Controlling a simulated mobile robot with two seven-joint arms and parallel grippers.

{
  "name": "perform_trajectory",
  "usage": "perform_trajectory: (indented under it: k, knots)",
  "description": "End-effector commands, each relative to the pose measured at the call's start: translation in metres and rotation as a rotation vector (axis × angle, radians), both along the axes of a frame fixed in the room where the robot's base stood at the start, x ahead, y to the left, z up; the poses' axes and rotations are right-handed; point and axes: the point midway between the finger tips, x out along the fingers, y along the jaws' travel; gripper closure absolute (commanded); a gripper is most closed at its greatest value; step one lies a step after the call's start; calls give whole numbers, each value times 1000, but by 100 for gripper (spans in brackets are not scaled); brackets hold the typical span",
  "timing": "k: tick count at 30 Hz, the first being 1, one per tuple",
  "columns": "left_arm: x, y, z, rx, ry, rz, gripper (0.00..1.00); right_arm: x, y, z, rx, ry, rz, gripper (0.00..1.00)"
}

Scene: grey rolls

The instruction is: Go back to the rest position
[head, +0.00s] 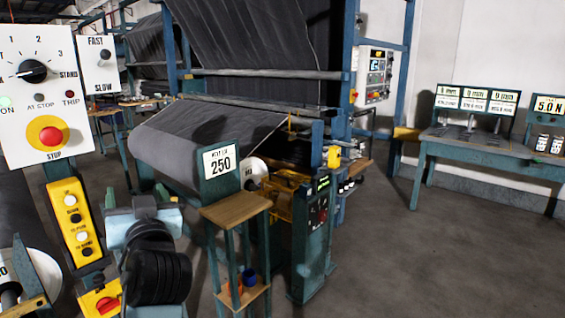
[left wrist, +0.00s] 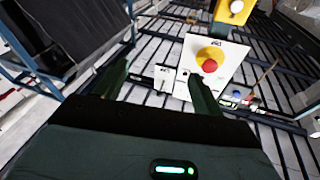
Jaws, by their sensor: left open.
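My left gripper (head: 144,207) is at the lower left of the head view, at the end of a black ribbed arm part, right of the yellow button strip. In the left wrist view my left gripper (left wrist: 158,88) has its two dark green fingers spread apart, with nothing held between them. A white control panel (head: 30,105) with a dial and a red stop button on yellow (head: 51,136) stands at the left. The red button also shows beyond the fingers in the wrist view (left wrist: 209,64), apart from them. My right gripper is out of view.
A yellow button strip (head: 76,221) hangs below the panel. A large grey roll (head: 180,150) sits in a machine frame with a "250" sign (head: 220,160). A small wooden-topped stand (head: 236,208) is close in front. A bench (head: 480,150) stands at the right; the floor before it is clear.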

Motion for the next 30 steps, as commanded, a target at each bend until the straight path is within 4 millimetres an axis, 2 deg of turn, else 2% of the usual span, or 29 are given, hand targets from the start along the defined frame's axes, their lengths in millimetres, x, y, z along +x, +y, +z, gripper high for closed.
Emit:
perform_trajectory:
  k: [1, 4, 7, 11, 14, 17, 21, 23, 27, 30]
  knots:
    - [1, -2, -31, 10, 57, -35, 31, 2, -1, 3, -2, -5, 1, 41]
    - [-2, -9, -89, 20, 159, -110, 31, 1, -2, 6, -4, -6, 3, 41]
    - [-13, -17, -147, 18, 255, -186, 31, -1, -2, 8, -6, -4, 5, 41]
    - [-40, -26, -220, 2, 375, -282, 31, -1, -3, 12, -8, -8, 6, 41]
    - [-69, -33, -272, -20, 460, -352, 31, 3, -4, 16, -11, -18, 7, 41]
    - [-105, -39, -320, -51, 544, -416, 31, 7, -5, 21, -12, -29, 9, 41]
    - [-165, -47, -379, -111, 650, -498, 31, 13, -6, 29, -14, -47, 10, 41]
    - [-193, -50, -401, -141, 694, -529, 31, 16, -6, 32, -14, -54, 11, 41]
    - [-265, -56, -442, -222, 788, -591, 31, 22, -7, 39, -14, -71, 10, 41]
    - [-316, -58, -463, -279, 847, -621, 31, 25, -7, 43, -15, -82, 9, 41]
